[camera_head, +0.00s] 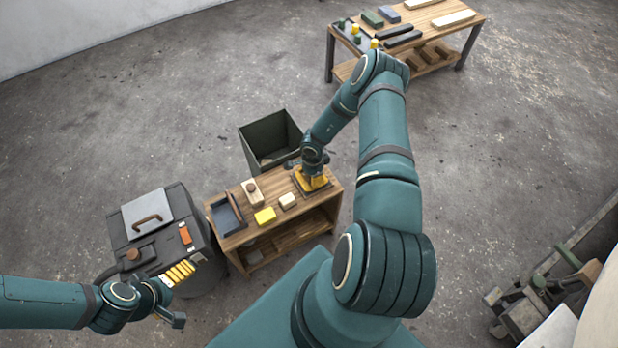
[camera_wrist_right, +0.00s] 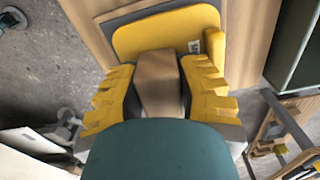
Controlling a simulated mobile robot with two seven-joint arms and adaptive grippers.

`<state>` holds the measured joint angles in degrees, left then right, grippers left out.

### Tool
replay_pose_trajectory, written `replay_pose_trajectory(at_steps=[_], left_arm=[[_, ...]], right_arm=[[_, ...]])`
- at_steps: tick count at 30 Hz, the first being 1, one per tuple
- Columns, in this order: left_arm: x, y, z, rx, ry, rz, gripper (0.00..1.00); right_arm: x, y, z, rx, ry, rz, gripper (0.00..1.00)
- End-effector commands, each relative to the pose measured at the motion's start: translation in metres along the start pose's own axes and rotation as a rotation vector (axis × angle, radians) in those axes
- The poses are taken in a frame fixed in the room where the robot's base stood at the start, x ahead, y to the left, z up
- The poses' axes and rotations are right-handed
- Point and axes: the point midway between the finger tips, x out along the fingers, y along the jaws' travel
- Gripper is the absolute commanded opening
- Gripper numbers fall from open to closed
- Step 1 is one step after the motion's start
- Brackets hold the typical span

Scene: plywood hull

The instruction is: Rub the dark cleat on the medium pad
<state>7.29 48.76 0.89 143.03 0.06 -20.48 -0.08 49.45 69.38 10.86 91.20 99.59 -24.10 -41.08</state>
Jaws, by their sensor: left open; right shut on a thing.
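My right gripper (camera_head: 313,183) is over the right end of the small wooden table. In the right wrist view its yellow ribbed fingers are shut on a brown wooden piece (camera_wrist_right: 158,80), which I take for the dark cleat. Beyond the piece lies a yellow plate (camera_wrist_right: 150,33) with a small label, apparently the medium pad. It lies on a dark flat base (camera_head: 326,188). The held piece overlaps the plate in view; I cannot tell whether they touch. In the head view the gripper hides the piece. My left gripper (camera_head: 180,273) is open beside the grey bin, with nothing seen in it.
The small table (camera_head: 275,228) also bears a dark tray (camera_head: 222,216), a pale block with a brown knob (camera_head: 252,191), a yellow block (camera_head: 265,216) and a cream block (camera_head: 288,200). An open dark crate (camera_head: 262,138) stands behind it. Another workbench (camera_head: 425,22) stands farther back.

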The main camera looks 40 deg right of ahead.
Motion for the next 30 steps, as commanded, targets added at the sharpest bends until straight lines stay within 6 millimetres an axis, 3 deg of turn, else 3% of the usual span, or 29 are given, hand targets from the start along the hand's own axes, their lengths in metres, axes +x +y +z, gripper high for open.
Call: replay_pose_trajectory(at_steps=[6, 19, 30], left_arm=[[0.001, 0.000, 0.000, 0.000, 0.000, 0.000, 1.00], [-0.001, 0.001, 0.000, 0.000, 0.000, 0.000, 1.00], [-0.025, 0.009, -0.003, 0.000, 0.000, 0.000, 1.00]], right_arm=[[-0.001, -0.002, -0.013, 0.000, 0.001, -0.001, 0.05], [-0.004, -0.002, -0.015, 0.000, 0.000, -0.001, 0.05], [-0.035, -0.002, -0.015, -0.001, 0.000, 0.000, 0.05]])
